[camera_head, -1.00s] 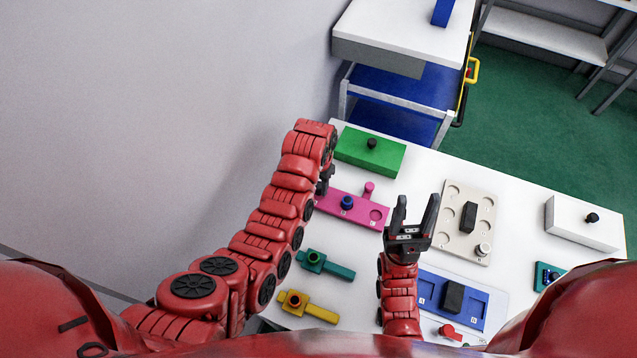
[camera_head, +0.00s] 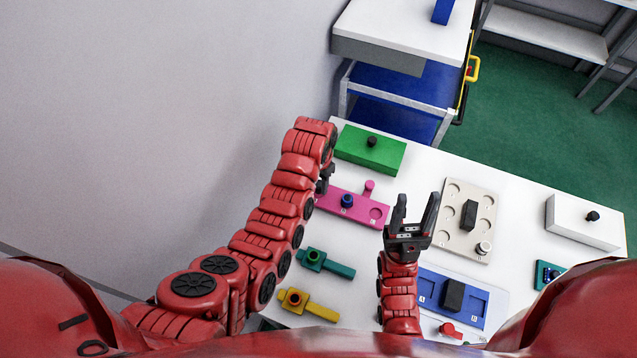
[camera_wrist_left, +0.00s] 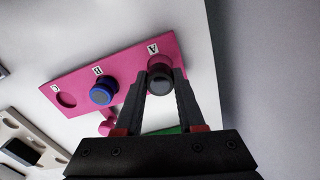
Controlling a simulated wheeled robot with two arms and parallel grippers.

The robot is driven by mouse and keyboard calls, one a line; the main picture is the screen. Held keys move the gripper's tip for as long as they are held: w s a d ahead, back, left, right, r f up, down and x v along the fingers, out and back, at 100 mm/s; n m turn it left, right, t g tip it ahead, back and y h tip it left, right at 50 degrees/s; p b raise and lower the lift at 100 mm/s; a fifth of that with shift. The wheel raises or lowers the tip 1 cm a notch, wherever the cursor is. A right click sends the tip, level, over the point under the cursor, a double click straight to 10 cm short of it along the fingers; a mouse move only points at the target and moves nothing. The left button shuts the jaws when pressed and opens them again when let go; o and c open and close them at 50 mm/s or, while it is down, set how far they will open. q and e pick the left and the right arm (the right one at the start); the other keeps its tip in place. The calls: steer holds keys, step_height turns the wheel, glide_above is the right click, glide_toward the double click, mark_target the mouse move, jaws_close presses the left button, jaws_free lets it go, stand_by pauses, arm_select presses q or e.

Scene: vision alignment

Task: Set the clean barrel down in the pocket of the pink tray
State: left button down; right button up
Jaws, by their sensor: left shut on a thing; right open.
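The pink tray (camera_head: 357,209) lies on the white table. In the left wrist view the pink tray (camera_wrist_left: 128,72) shows labels A, B and C. A blue barrel (camera_head: 347,201) stands at B; it also shows in the left wrist view (camera_wrist_left: 102,92). The round pocket at C (camera_wrist_left: 66,99) is empty. My left gripper (camera_wrist_left: 162,80) is shut on a dark grey barrel (camera_wrist_left: 159,86) at the A end, hiding that pocket; I cannot tell whether the barrel touches its floor. In the head view my left gripper (camera_head: 324,180) is mostly hidden by its arm. My right gripper (camera_head: 416,215) is open and empty.
A pink knob (camera_head: 369,187) sticks out from the tray's far side. A green block (camera_head: 371,150) stands behind it. A beige plate (camera_head: 456,232) and a blue tray (camera_head: 428,291) lie to the right. Teal (camera_head: 340,270) and yellow (camera_head: 320,312) pieces lie in front.

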mark_target(319, 184)
stand_by(1.0)
arm_select(q)
steer(key=shift+f+b, duration=0.85)
steer(key=shift+f, duration=0.1)
steer(key=shift+c, duration=2.2)
jaws_free()
step_height(319, 184, up, 3)
steer(key=shift+f+b, duration=0.15)
steer(key=shift+b, duration=0.6)
step_height(319, 184, up, 15)
steer(key=p, duration=1.1)
steer(key=shift+f, duration=0.15)
